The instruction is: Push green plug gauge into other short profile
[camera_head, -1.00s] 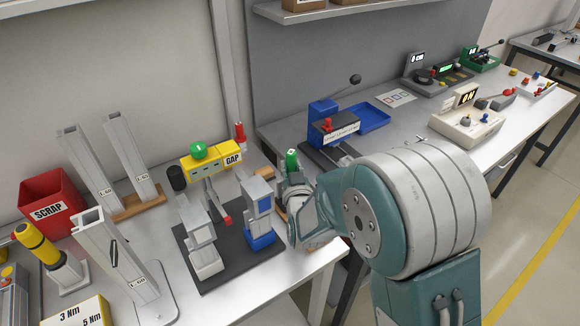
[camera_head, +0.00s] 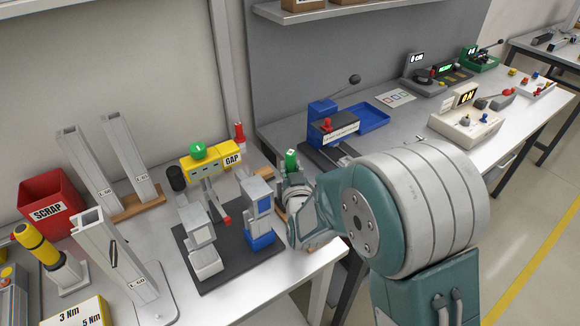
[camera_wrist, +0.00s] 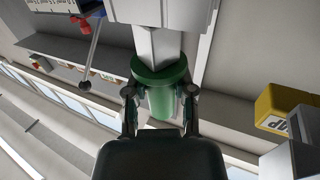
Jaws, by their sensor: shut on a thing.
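The green plug gauge (camera_head: 291,161) stands up out of my gripper in the head view, just right of the blue clamp block (camera_head: 259,212). In the wrist view my gripper (camera_wrist: 160,98) is shut on the green handle (camera_wrist: 162,103) below its round collar. A grey square bar (camera_wrist: 160,46) runs from the collar to a pale block (camera_wrist: 163,10) at the top edge. I cannot tell whether it goes inside or only meets that block. A tall profile (camera_head: 117,257) stands front left; two more profiles (camera_head: 89,172) (camera_head: 127,160) lean behind.
The black fixture plate (camera_head: 232,262) carries a grey block (camera_head: 203,247) beside the blue one. A yellow GAP box (camera_head: 212,162) with a green lamp stands behind. A red scrap bin (camera_head: 50,206) is far left. A lever press (camera_head: 325,121) and blue tray (camera_head: 369,118) stand to the right.

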